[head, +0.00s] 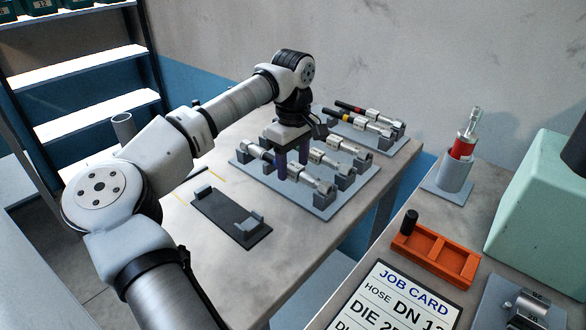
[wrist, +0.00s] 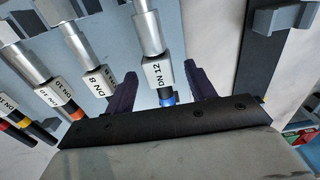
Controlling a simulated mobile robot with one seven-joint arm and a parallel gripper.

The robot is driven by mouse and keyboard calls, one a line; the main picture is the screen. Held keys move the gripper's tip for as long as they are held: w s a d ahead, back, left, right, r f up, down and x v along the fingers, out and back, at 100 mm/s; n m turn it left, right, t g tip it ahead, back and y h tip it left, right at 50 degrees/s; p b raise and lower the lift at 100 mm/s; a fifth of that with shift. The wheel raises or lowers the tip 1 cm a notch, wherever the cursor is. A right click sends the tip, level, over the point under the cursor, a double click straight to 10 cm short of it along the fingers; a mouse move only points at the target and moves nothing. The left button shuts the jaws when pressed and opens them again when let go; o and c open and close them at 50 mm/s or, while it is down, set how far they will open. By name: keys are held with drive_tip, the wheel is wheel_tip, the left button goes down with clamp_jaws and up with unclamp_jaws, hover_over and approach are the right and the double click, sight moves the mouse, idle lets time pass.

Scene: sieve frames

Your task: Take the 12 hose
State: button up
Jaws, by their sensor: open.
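The DN 12 hose (wrist: 148,35) has a silver metal end, a white tag reading DN 12 and a blue band. In the wrist view it runs between the two dark fingers of my open gripper (wrist: 161,74), with space seen on both sides. In the head view my gripper (head: 292,168) points down over the front hose (head: 314,183) on the grey rack plate (head: 318,207). The fingers hide part of that hose. Its right end rests in a grey holder.
Other hoses (head: 328,160) lie close behind; one is tagged DN 8 (wrist: 98,82). A second rack with red- and yellow-banded hoses (head: 370,124) stands further back. A dark empty cradle (head: 232,218) is in front. A job card (head: 400,300) and orange tray (head: 435,253) lie right.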

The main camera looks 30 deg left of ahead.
clamp_jaws()
idle(0.3)
drive_tip(key=shift+r, duration=0.1)
